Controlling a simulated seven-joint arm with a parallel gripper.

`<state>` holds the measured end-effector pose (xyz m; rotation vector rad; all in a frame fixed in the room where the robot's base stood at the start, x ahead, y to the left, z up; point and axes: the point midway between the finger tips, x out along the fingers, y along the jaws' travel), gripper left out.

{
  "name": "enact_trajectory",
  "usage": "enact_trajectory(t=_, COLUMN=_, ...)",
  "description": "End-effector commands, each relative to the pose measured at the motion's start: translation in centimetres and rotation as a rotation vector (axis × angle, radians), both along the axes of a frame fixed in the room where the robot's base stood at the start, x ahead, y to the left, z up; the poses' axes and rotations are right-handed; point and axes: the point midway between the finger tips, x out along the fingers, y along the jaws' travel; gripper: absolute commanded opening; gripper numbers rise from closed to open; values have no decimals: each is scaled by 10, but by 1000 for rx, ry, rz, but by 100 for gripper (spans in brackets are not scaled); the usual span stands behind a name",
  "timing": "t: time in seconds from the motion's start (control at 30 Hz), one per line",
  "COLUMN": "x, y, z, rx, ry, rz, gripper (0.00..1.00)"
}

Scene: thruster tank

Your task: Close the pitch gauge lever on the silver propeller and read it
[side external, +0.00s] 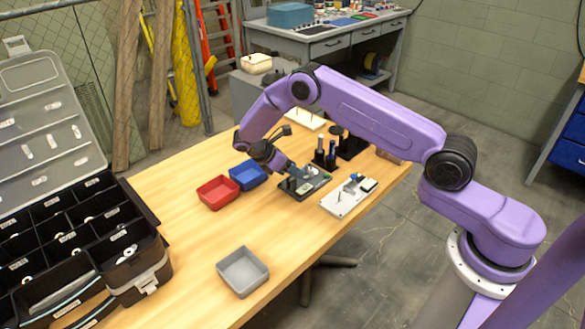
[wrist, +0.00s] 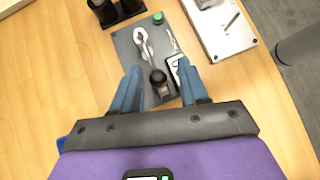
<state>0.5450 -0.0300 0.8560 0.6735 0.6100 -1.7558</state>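A dark grey plate (wrist: 126,44) carries a silver two-lobed part (wrist: 142,42) that looks like the propeller, a black-topped post (wrist: 158,78), a green button (wrist: 158,18) and a small white-faced, dark-edged part (wrist: 174,66), perhaps the gauge. I cannot make out the lever for certain or any reading. My gripper (wrist: 159,66) is open, its blue fingers on either side of the post, with gaps showing. In the side external view my gripper (side external: 291,172) is low over the left part of the dark plate (side external: 288,188); whether it touches anything there is unclear.
A white plate (side external: 339,205) with small parts lies right of the dark plate. Black holders with upright cylinders (side external: 331,160) stand behind. Red (side external: 217,194) and blue (side external: 249,175) bins are left, a grey bin (side external: 242,271) in front.

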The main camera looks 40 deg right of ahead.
Motion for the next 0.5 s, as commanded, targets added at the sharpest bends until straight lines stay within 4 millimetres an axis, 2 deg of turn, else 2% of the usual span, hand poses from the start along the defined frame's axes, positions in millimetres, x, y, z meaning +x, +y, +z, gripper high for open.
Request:
enact_trajectory(t=0.27, x=1, y=2, z=1, rx=1, ry=-1, rz=1, gripper=44)
enact_trajectory(t=0.5, x=8, y=23, z=23, rx=2, ry=-4, rz=4, gripper=44)
